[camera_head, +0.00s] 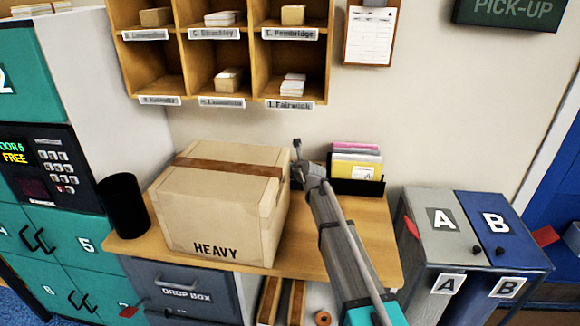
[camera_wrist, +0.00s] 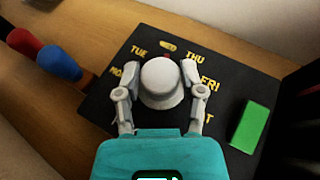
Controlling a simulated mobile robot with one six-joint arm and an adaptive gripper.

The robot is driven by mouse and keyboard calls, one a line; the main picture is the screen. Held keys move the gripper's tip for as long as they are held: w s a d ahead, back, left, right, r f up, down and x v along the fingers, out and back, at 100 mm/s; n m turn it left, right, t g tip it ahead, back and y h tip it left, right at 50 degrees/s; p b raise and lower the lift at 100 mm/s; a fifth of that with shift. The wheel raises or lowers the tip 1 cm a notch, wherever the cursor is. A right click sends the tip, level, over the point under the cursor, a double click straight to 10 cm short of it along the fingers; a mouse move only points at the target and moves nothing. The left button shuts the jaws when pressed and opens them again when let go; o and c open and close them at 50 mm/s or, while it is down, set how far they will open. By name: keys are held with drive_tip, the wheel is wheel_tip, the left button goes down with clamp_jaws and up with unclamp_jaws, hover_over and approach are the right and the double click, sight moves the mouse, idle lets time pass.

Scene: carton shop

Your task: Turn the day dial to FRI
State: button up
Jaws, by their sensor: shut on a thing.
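The day dial's pale grey round knob (camera_wrist: 161,82) shows in the wrist view on a black plate (camera_wrist: 112,62) with yellow day names. TUE is at its upper left, THU at its upper right, FRI (camera_wrist: 208,84) to its right; part of MON shows at the left and the end of another name below FRI. A small red mark is at the knob's top edge, between TUE and THU. My gripper (camera_wrist: 158,92) has one finger on each side of the knob and is shut on it. In the head view, my gripper (camera_head: 299,165) is beside the carton, and the dial is hidden.
A large carton marked HEAVY (camera_head: 220,210) stands on the wooden desk (camera_head: 130,246), left of my arm. A black file holder (camera_head: 357,186) is behind. A green block (camera_wrist: 248,127) lies right of the dial; red (camera_wrist: 24,42) and blue (camera_wrist: 58,64) rounded things are at left.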

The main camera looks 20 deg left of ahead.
drive_tip(key=shift+s+m+t+h, duration=0.1)
drive_tip(key=shift+m+t+h, duration=0.2)
drive_tip(key=shift+m+h, duration=0.15)
drive_tip(key=o, duration=1.2)
drive_tip(key=shift+c, duration=0.2)
drive_tip(key=shift+w+n+g+y, duration=0.25)
drive_tip(key=shift+n+g+y, duration=1.15)
drive_tip(key=shift+n, duration=0.25)
